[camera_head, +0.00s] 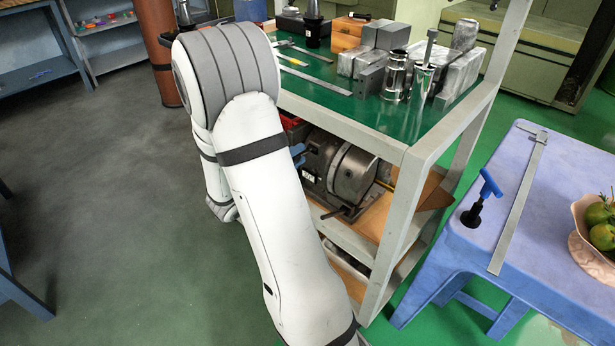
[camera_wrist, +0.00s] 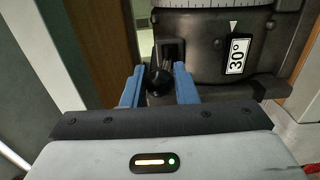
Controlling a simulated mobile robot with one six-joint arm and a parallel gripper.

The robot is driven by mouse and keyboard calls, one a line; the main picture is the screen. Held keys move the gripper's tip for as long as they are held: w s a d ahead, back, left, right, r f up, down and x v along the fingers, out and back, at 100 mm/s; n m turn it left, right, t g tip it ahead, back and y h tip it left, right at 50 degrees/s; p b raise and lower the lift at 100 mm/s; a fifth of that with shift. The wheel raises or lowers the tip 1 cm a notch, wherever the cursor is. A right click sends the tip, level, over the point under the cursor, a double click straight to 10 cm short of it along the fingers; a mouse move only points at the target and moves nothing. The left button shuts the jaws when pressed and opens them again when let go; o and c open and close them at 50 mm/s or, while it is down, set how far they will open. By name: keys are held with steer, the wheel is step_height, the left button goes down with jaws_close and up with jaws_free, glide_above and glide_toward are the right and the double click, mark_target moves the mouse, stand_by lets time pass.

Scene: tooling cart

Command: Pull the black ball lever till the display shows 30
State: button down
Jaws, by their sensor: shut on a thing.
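The black ball lever (camera_wrist: 157,78) shows in the wrist view, between the two blue fingers of my gripper (camera_wrist: 156,83). The gripper is shut on the ball. The ball sits in front of a dark slot in the grey device (camera_wrist: 198,38). The display (camera_wrist: 237,56) to the right of the lever reads 30°, turned on its side. In the head view the device (camera_head: 350,175) lies on the cart's lower shelf, and a bit of my blue finger shows at its left. The ball is hidden there.
The cart's green top (camera_head: 405,117) above the device carries metal blocks, cylinders and tools. A pale cart post (camera_head: 392,235) stands right of the device. A blue table (camera_head: 560,190) with a caliper and fruit bowl is at the right. Floor at the left is clear.

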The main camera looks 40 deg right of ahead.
steer(key=shift+w+d+r, duration=0.1)
steer(key=shift+d+r, duration=0.05)
steer(key=shift+r, duration=0.55)
steer(key=shift+f+b, duration=0.15)
steer(key=shift+b, duration=0.3)
steer(key=c, duration=1.1)
jaws_free()
steer(key=shift+f, duration=0.1)
steer(key=shift+o, duration=0.2)
